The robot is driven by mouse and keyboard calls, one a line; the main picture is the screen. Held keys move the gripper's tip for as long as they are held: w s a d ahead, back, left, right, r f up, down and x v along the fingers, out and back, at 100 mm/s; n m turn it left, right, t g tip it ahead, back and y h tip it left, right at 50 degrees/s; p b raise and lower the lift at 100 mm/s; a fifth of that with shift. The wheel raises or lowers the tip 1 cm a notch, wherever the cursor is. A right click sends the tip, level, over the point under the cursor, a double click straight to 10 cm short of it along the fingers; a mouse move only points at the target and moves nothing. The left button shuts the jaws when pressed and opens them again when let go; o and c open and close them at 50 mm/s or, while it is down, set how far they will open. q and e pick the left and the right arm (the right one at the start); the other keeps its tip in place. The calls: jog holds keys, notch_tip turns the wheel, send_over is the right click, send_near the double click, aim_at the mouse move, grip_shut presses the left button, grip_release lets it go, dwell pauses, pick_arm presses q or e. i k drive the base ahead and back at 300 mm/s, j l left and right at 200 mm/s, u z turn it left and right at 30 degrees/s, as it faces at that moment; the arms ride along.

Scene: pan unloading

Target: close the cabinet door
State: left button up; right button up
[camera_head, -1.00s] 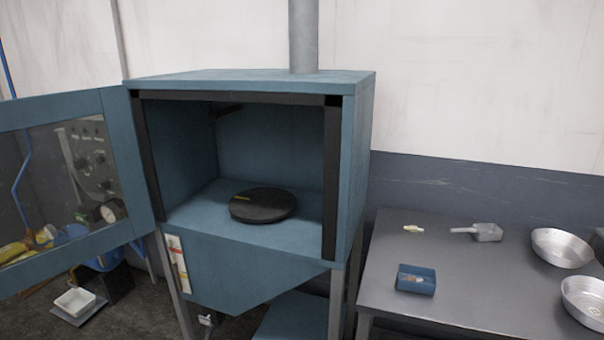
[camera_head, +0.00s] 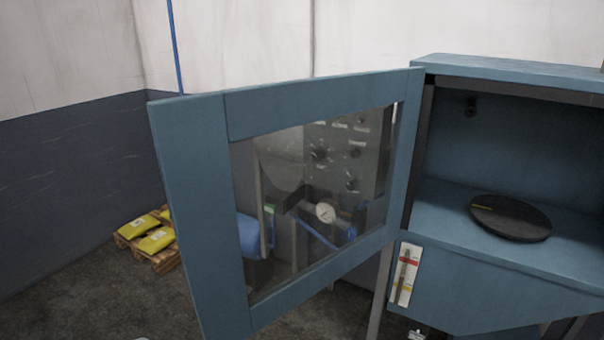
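The cabinet door (camera_head: 187,205) is blue with a clear window and stands wide open, swung out to the left of the cabinet. Its hinge side meets the left edge of the blue cabinet (camera_head: 500,285). The cabinet's front opening is uncovered, and a round black disc (camera_head: 510,217) lies on its floor. The cabinet's right side is cut off by the picture edge.
Yellow bags (camera_head: 157,240) lie on a wooden pallet (camera_head: 150,258) in the left corner. A blue pipe (camera_head: 174,45) runs up the wall.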

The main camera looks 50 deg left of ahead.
aim_at(191, 134)
jog(key=j+z, duration=0.1)
jog(key=j, duration=0.35)
jog(key=k+j, duration=0.1)
jog(key=j, duration=0.4)
jog(key=j+z, duration=0.15)
jog(key=j, duration=0.3)
jog(key=k+j, duration=0.1)
jog(key=j, duration=0.35)
jog(key=k+j+z, duration=0.15)
jog(key=j, duration=0.8)
jog(key=k+z, duration=0.05)
